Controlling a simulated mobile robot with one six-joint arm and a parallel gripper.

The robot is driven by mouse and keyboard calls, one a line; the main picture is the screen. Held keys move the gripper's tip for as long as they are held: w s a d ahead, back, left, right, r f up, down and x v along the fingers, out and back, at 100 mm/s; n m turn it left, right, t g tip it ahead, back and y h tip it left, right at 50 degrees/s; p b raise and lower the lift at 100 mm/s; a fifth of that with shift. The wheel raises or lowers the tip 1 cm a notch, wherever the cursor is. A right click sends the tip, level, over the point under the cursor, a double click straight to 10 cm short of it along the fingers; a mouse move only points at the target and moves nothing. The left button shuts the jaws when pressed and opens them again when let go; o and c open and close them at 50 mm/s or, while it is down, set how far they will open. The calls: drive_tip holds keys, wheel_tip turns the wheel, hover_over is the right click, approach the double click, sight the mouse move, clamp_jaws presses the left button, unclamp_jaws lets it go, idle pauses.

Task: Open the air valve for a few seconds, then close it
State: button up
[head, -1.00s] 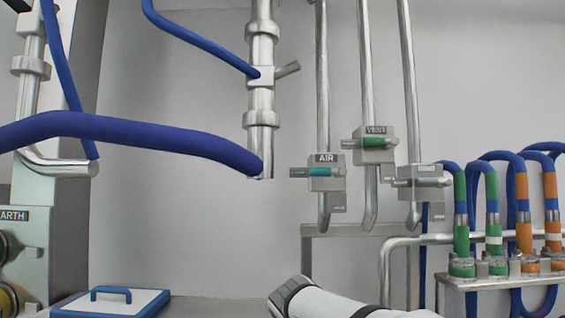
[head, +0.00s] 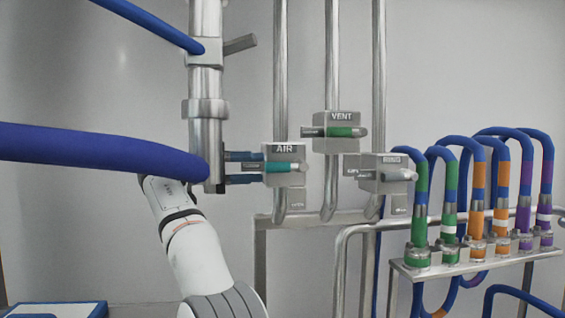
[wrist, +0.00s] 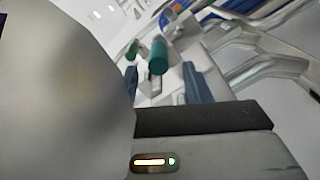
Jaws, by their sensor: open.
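The air valve (head: 283,150) is a grey block labelled AIR on a vertical steel pipe. Its teal handle (head: 285,167) lies horizontal, pointing left-right in the head view. My gripper (head: 256,168) is open at the left end of this handle, with one blue-grey finger above its level and one below. In the wrist view the teal handle (wrist: 158,56) shows between the two fingers of my gripper (wrist: 162,76), with no clear contact. A large pale rounded shape hides the left of the wrist view.
The vent valve (head: 341,120) with a green handle and a third valve (head: 380,172) with a grey handle sit close to the right. A thick steel pipe (head: 206,95) and a blue hose (head: 100,150) stand in front of my arm. Hose fittings (head: 470,250) fill the right.

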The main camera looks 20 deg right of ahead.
sight(285, 167)
drive_tip(key=d, duration=0.2)
drive_tip(key=s+d, duration=0.1)
drive_tip(key=d, duration=0.2)
drive_tip(key=d+b, duration=0.1)
drive_tip(key=d, duration=0.1)
drive_tip(key=shift+s+d, duration=0.3)
clamp_jaws()
